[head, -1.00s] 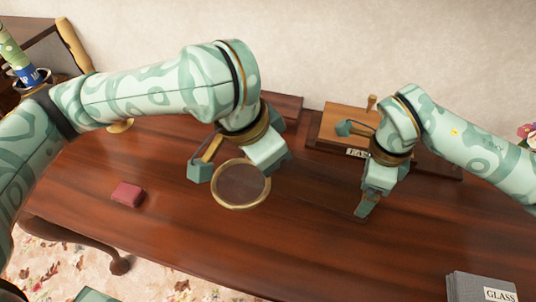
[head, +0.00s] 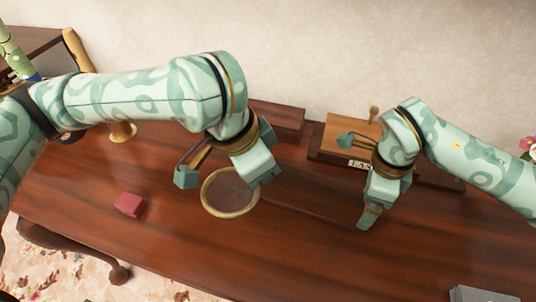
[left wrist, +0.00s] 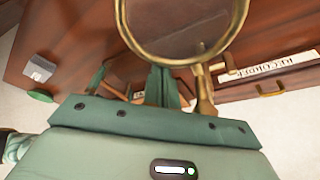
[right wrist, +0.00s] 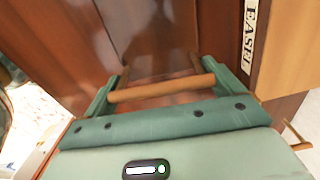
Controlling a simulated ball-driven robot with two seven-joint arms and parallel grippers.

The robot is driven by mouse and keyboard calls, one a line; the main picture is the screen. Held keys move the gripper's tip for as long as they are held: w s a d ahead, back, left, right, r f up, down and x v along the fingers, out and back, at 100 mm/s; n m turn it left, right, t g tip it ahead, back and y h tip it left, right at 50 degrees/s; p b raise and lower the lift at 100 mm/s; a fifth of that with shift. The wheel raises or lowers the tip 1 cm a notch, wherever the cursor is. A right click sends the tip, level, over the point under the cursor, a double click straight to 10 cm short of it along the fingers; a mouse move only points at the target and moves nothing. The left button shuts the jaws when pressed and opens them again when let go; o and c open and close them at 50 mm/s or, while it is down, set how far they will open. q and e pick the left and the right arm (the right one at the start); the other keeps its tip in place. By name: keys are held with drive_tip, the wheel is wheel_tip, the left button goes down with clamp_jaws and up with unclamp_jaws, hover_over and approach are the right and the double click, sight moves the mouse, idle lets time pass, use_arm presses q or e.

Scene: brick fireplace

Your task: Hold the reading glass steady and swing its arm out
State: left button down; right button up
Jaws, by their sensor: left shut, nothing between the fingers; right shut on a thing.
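The reading glass (head: 230,192) is a round lens in a brass rim above the middle of the desk. The rim also shows large in the left wrist view (left wrist: 190,60), with a brass stem (left wrist: 205,95) below it. My left gripper (head: 271,178) is shut and empty at the right side of the rim; in the left wrist view its fingers (left wrist: 162,85) stand together beside the stem. Whether they touch the glass I cannot tell. My right gripper (head: 368,214) is shut on a light wooden rod (right wrist: 160,88), which spans between its fingers, low over the desk.
A dark red box (head: 129,204) lies on the desk (head: 290,255) at left. A wooden stand with a label (head: 345,135) is at the back right. A long reddish box (head: 277,119) lies by the wall. A grey stack (head: 480,294) sits at front right. The front middle is clear.

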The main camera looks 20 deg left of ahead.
drive_tip(key=o, duration=1)
drive_tip(key=shift+c, duration=0.2)
use_arm(q)
wheel_tip(320, 180, up, 9)
drive_tip(key=shift+w+r, duration=0.15)
drive_tip(key=shift+r, duration=0.05)
drive_tip(key=shift+d, duration=0.1)
